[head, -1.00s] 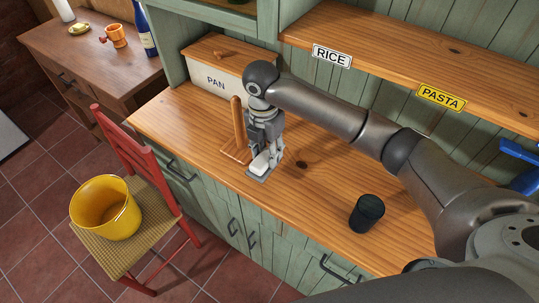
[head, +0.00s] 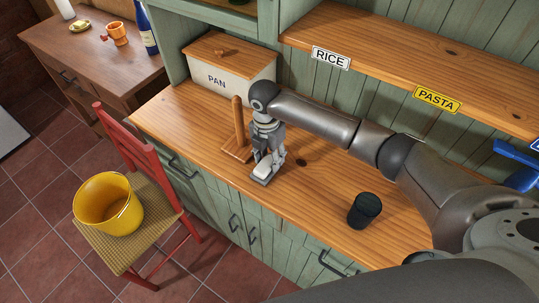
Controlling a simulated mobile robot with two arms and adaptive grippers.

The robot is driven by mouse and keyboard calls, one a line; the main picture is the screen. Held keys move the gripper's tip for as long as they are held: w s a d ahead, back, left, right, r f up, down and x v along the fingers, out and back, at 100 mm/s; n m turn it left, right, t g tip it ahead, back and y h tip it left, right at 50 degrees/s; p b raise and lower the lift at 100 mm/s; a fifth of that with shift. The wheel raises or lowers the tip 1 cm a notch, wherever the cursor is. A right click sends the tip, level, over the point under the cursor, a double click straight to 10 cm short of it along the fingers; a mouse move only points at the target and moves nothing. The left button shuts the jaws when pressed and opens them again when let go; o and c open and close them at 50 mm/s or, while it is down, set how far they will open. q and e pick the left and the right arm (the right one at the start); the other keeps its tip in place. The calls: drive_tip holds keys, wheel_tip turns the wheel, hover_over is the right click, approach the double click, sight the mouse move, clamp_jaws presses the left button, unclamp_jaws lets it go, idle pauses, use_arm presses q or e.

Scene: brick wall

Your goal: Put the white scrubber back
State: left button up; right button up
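My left gripper is not in view.
A wooden upright holder (head: 239,128) stands close to the left of my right gripper. A pan box (head: 222,80) is behind it. A dark cup (head: 364,211) stands at the right. A red chair (head: 140,165) with a yellow bucket (head: 108,205) is in front.

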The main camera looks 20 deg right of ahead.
sight(267, 158)
drive_tip(key=shift+o, duration=1)
drive_tip(key=shift+r, duration=0.15)
wheel_tip(267, 158, up, 12)
drive_tip(key=b, duration=0.3)
drive_tip(key=shift+w+a, duration=0.25)
drive_tip(key=shift+s, duration=0.1)
